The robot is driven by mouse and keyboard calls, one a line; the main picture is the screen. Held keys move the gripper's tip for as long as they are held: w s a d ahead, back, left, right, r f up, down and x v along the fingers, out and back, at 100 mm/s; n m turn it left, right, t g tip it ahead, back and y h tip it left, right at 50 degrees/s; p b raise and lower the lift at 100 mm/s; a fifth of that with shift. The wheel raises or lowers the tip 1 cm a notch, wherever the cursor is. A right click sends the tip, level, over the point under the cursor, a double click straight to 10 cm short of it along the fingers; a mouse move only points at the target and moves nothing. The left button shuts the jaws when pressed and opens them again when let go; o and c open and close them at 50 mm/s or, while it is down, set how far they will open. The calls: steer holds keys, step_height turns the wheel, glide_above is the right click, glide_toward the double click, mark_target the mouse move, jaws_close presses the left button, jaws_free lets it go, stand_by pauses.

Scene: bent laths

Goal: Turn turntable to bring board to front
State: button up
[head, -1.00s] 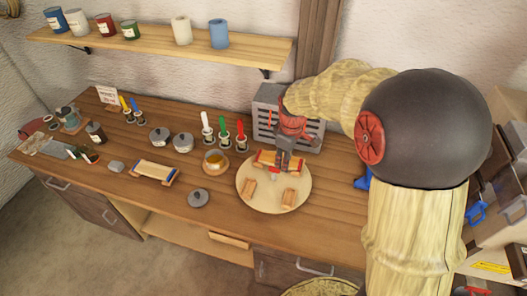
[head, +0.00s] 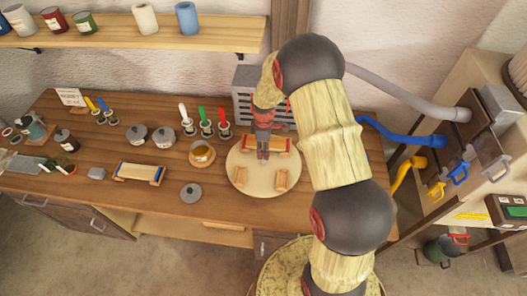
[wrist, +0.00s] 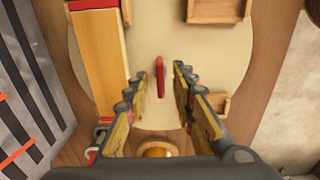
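The turntable (head: 262,188) is a round pale wooden disc on the bench. In the wrist view the board (wrist: 100,62) stretches along the left. A small upright red peg (wrist: 161,78) stands on the disc. My gripper (head: 263,157) points down over the disc, partly hiding the peg in the head view. In the wrist view my gripper (wrist: 160,76) is open, with a fingertip on either side of the peg and gaps between.
Two small wooden blocks (head: 240,176) (head: 281,180) sit on the disc's front half. A grey slatted box (head: 246,90) stands behind. Another similar board (head: 139,173) lies farther left.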

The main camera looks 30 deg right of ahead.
steer(key=shift+f, duration=0.5)
jaws_close()
stand_by(0.7)
